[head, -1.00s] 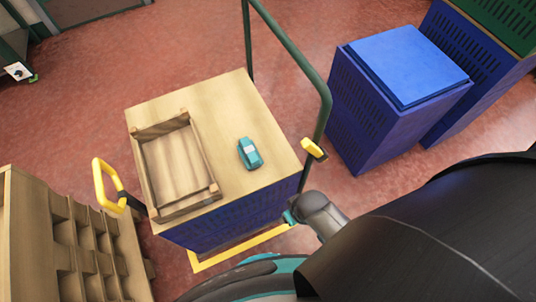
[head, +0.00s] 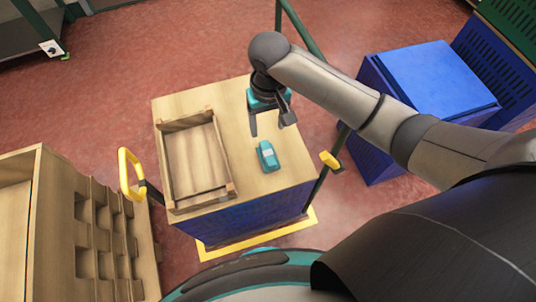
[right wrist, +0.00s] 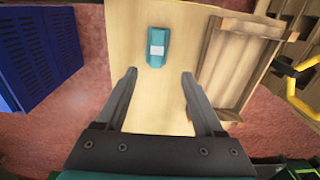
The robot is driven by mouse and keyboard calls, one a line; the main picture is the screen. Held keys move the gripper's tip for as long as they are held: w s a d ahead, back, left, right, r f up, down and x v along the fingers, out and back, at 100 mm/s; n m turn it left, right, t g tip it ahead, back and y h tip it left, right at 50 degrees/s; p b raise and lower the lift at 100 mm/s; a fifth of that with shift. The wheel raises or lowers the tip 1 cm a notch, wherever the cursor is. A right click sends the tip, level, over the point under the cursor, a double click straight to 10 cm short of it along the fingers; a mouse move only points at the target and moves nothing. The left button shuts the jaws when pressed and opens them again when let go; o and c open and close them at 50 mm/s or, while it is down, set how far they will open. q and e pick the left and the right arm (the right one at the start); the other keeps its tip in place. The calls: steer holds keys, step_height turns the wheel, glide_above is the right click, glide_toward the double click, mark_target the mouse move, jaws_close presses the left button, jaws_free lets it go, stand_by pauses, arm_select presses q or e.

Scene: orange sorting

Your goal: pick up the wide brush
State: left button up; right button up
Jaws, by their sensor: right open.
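The wide brush, a teal block-like thing with a pale label (head: 267,156), lies on the wooden top of the cart (head: 240,191), to the right of a wooden crate. It also shows in the right wrist view (right wrist: 157,47), beyond my fingertips and between their lines. Its bristles cannot be made out. My right gripper (head: 270,130) is above the cart top, pointing down, just behind the brush in the head view. In the right wrist view its two fingers (right wrist: 160,76) are spread with nothing between them. My left gripper is not in view.
The open wooden crate (head: 172,203) looks empty on the cart's left part. A green rail (head: 299,28) with yellow grips (head: 330,161) runs along the cart's right side. Blue bins (head: 433,78) stand to the right, and a wooden rack (head: 62,215) to the left.

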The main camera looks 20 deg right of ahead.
steer(key=b, duration=0.4)
glide_above(268, 152)
steer(key=f, duration=1)
steer(key=shift+s+f, duration=0.25)
steer(key=shift+w+f+b, duration=0.2)
steer(key=shift+f+b, duration=0.7)
steer(key=shift+f, duration=0.25)
step_height(268, 152, down, 2)
steer(key=shift+f+b, duration=0.1)
steer(key=shift+b, duration=0.35)
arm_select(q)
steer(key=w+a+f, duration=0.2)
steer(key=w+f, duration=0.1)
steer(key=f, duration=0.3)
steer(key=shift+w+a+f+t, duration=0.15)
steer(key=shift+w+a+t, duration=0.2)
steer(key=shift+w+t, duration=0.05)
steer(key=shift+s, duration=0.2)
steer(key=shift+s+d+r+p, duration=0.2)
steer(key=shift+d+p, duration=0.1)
arm_select(e)
steer(key=shift+f, duration=0.15)
jaws_close()
